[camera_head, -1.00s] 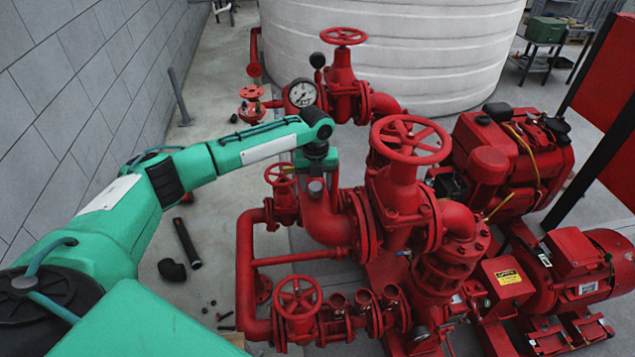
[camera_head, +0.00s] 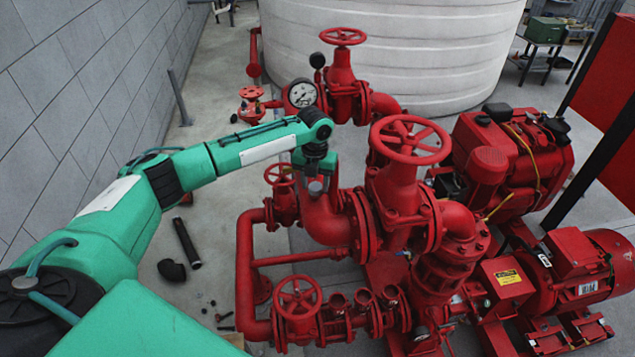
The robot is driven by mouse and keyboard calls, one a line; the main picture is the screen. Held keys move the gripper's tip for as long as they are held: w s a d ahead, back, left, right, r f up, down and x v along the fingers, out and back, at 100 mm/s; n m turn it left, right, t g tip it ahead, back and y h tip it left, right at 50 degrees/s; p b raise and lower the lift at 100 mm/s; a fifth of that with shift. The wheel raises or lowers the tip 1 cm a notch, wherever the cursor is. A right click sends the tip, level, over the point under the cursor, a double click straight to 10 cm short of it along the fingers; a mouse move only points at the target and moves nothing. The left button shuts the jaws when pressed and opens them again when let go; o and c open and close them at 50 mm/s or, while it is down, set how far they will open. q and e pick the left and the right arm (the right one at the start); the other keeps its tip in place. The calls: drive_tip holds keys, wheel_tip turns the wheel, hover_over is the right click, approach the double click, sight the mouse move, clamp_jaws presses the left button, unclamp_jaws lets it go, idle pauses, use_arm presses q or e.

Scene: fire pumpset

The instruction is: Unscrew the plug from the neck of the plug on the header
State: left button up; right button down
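My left arm comes in from the left. Its gripper (camera_head: 316,178) points down at the top of the red elbow of the header (camera_head: 325,222). A small grey round plug (camera_head: 315,187) shows right at the fingertips, on top of the elbow's neck. The fingers are small and dark here, and I cannot tell whether they are closed on the plug or only around it. The neck under the plug is mostly hidden. My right gripper is not in view.
A large red handwheel valve (camera_head: 410,140) stands right of the gripper, and a pressure gauge (camera_head: 302,94) stands behind it. A smaller handwheel (camera_head: 297,297) is in front. Loose black pipe pieces (camera_head: 187,243) lie on the floor to the left. A white tank (camera_head: 400,50) is behind.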

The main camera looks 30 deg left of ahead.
use_arm(q)
drive_tip(key=c, duration=0.7)
drive_tip(key=n, duration=0.4)
drive_tip(key=shift+n, duration=0.4)
drive_tip(key=n, duration=0.4)
drive_tip(key=shift+n, duration=0.3)
drive_tip(key=n, duration=0.4)
drive_tip(key=shift+n, duration=0.3)
